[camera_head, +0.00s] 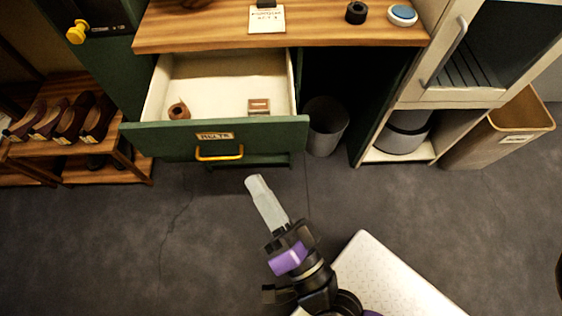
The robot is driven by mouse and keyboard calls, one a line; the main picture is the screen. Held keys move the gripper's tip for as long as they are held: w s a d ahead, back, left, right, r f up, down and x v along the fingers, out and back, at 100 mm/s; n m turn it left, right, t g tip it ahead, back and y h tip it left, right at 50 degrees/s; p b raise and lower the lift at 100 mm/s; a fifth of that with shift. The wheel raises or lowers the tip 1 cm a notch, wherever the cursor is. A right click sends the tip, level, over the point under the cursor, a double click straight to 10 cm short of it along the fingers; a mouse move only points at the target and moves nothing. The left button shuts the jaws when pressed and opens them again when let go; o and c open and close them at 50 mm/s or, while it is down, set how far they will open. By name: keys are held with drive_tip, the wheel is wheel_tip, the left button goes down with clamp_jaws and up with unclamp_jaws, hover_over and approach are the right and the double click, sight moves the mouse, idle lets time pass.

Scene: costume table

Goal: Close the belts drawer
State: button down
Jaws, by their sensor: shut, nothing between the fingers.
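The belts drawer (255,130) is pulled out from under the wooden table top, with its label on the green front. Its yellow handle (219,152) sits at the middle of that front. Inside the pale drawer lie a rolled brown belt (179,110) and a small brown box-like item (259,106). My gripper (254,181) is shut and empty. It is in front of the drawer, below and to the right of the handle in the picture, apart from it.
A shoe rack (105,155) stands at the left. A grey bin (325,124) is right of the drawer under the table top (210,35). A white cabinet (440,92) and a brown bin (500,130) are further right. Dark floor (130,240) lies clear in front.

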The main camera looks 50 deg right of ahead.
wheel_tip(320, 180, down, 8)
drive_tip(key=w+f+m+g+h+b, duration=0.1)
drive_tip(key=w+m+g+h+b, duration=0.15)
drive_tip(key=m+h, duration=0.4)
drive_tip(key=m+g, duration=0.5)
drive_tip(key=m, duration=0.1)
approach(281, 140)
drive_tip(key=shift+h, duration=0.45)
drive_tip(key=x, duration=0.6)
drive_tip(key=shift+w+d+f, duration=0.15)
drive_tip(key=shift+w+f, duration=0.2)
drive_tip(key=shift+w, duration=0.05)
drive_tip(key=shift+w+d+r+p, duration=0.1)
drive_tip(key=shift+w+d+p, duration=0.25)
drive_tip(key=shift+w+d, duration=0.05)
drive_tip(key=p+x, duration=0.3)
drive_tip(key=x, duration=1.9)
drive_tip(key=shift+w+p, duration=0.3)
drive_tip(key=shift+w+d+r, duration=0.1)
drive_tip(key=shift+w+d, duration=0.2)
drive_tip(key=shift+d, duration=0.15)
